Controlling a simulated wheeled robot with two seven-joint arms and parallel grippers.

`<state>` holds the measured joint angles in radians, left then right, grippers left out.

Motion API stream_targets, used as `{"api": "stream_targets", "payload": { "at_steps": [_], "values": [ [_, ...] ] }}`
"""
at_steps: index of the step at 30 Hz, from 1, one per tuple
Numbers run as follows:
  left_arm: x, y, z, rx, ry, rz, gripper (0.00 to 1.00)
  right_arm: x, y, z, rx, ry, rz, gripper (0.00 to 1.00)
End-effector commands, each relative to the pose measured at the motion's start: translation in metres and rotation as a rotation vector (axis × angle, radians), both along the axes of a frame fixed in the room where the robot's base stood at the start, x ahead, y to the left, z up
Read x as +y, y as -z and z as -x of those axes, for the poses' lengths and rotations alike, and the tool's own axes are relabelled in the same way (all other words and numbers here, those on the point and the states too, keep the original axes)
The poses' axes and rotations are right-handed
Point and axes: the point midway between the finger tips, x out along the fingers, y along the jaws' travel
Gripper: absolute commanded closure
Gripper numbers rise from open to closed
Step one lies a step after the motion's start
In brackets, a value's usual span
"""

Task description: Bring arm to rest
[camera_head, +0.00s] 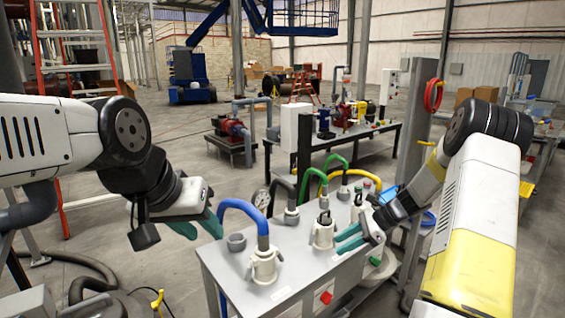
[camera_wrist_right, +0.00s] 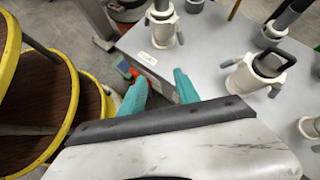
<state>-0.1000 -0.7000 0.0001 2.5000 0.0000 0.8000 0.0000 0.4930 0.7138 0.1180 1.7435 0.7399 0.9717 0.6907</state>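My left gripper (camera_head: 197,227) hangs in the air at the left end of the grey bench (camera_head: 224,262), near the blue hose. Its teal fingers are apart with nothing between them. My right gripper (camera_head: 349,238) is over the right part of the bench, close to a white fitting with a black handle (camera_head: 323,232). In the right wrist view its teal fingers (camera_wrist_right: 160,90) are spread and empty, over the bench edge. I cannot tell from the head view whether a finger touches the fitting.
A blue hose (camera_head: 240,207) ends in a white coupling (camera_head: 264,266). Green, black and yellow hoses rise from fittings behind. A red switch (camera_head: 326,297) is on the bench front. A grey post (camera_head: 415,120) stands beside my right arm. Yellow-rimmed round shelves (camera_wrist_right: 60,75) show in the right wrist view.

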Motion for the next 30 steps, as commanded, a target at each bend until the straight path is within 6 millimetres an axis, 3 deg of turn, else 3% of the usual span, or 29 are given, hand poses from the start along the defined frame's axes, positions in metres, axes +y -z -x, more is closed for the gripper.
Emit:
{"api": "stream_targets", "payload": {
  "at_steps": [1,6,15,24,30],
  "values": [
    [0.0,0.0,0.0,0.0,0.0,0.0,0.64,0.008,-0.029,0.009,-0.063,-0.074,0.061,0.62],
    [0.0,0.0,0.0,0.0,0.0,0.0,0.64,0.028,-0.099,0.048,-0.258,-0.317,0.247,0.62],
    [0.0,0.0,0.0,0.0,0.0,0.0,0.64,0.052,-0.193,0.138,-0.6,-0.726,0.557,0.62],
    [0.0,0.0,0.0,0.0,0.0,0.0,0.64,0.055,-0.24,0.232,-0.927,-1.09,0.852,0.62],
    [0.0,0.0,0.0,0.0,0.0,0.0,0.64,0.051,-0.247,0.268,-1.064,-1.237,0.983,0.62]
  ]
}}
